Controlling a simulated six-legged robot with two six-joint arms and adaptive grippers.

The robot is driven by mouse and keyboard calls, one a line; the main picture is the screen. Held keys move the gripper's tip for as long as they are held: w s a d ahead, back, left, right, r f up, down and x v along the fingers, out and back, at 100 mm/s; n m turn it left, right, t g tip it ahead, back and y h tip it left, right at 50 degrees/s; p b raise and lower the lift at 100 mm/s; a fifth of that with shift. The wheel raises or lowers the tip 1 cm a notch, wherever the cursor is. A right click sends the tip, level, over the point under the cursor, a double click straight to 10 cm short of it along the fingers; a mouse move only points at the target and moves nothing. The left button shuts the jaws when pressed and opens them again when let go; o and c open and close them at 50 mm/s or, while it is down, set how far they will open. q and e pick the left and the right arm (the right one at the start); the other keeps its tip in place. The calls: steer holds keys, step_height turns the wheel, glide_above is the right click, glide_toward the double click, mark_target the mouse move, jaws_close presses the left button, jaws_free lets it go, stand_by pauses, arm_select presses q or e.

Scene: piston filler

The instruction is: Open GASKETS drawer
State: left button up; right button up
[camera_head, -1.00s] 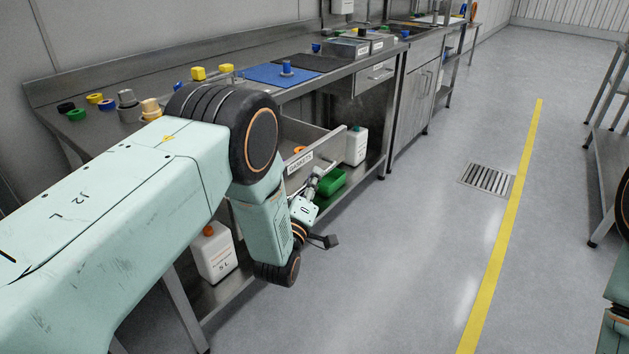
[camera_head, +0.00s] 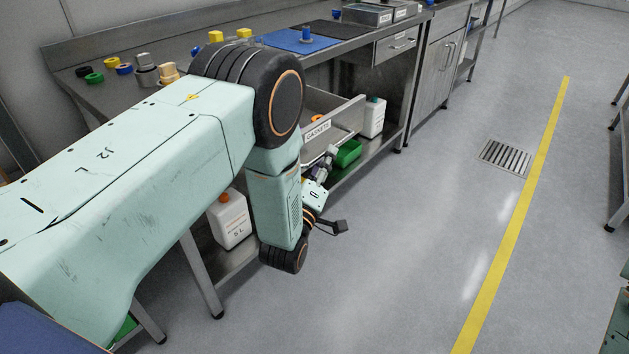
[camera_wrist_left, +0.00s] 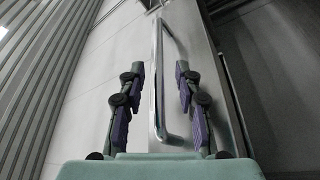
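The GASKETS drawer (camera_head: 345,113), a grey metal front with a white label, stands pulled out below the worktop in the head view. Something orange shows inside it. My left gripper (camera_head: 328,157) is low at the drawer front, partly hidden by my arm. In the left wrist view my left gripper (camera_wrist_left: 160,95) has its two fingers apart, one on each side of a chrome bar handle (camera_wrist_left: 158,70). Gaps show between the fingers and the bar, so it does not look clamped. My right gripper is not in view.
A steel worktop (camera_head: 130,97) carries coloured rings and a blue mat (camera_head: 290,41). On the lower shelf are white jugs (camera_head: 230,218) (camera_head: 373,118) and a green bin (camera_head: 348,153). A second drawer (camera_head: 396,45) is shut. Open floor lies to the right.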

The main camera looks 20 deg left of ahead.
arm_select(q)
steer(key=v, duration=0.8)
steer(key=s+a+f+m+g, duration=0.1)
steer(key=s+f+m+g, duration=0.35)
steer(key=f, duration=0.35)
steer(key=s+a+f+m+g, duration=0.1)
steer(key=s+f+m+g, duration=0.2)
steer(key=s+f+g, duration=0.35)
steer(key=s+m+g+p, duration=0.1)
steer(key=s+g, duration=0.3)
steer(key=s, duration=0.8)
steer(key=s+a+f+m+g+p, duration=0.1)
steer(key=s+g, duration=0.4)
steer(key=s, duration=0.7)
steer(key=shift+s+a+f+m+p, duration=0.25)
steer(key=shift+s+m+p, duration=0.15)
steer(key=shift+m+p, duration=0.35)
